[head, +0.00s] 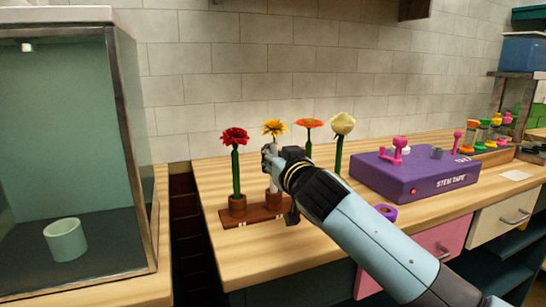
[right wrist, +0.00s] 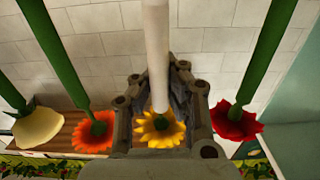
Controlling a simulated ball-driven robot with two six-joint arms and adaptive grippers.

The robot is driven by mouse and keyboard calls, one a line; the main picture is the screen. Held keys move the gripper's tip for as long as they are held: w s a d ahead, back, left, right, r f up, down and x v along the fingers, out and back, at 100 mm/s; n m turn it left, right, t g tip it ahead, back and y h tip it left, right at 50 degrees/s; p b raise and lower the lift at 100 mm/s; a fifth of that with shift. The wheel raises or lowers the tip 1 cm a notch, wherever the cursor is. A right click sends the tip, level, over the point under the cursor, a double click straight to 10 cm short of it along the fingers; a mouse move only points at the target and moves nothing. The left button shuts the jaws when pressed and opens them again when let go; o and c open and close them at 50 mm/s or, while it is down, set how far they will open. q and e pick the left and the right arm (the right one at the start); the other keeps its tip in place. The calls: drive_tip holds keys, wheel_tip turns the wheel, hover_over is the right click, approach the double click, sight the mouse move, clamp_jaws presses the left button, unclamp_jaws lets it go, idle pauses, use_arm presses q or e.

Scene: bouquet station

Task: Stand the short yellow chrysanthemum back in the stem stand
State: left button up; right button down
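The yellow chrysanthemum (head: 274,128) is upright, its pale stem above the second cup from the left of the brown stem stand (head: 250,217). Its foot is at or just over that cup; I cannot tell how deep it sits. My right gripper (head: 272,160) is shut around its stem below the bloom. In the right wrist view the yellow bloom (right wrist: 160,128) and pale stem show between the fingers (right wrist: 158,90). My arm hides the right part of the stand. My left gripper is not in view.
A red flower (head: 235,136) stands close left; an orange flower (head: 309,123) and a cream flower (head: 342,124) stand right. A purple stem tape machine (head: 415,173) and a purple ring (head: 385,213) are farther right. A glass-sided case (head: 128,130) holding a pale cup (head: 65,240) is left.

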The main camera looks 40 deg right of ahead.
drive_tip(key=c, duration=0.8)
unclamp_jaws()
drive_tip(key=shift+c, duration=0.2)
drive_tip(key=shift+s, duration=0.1)
drive_tip(key=v, duration=0.9)
drive_tip(key=shift+f, duration=0.1)
idle(0.9)
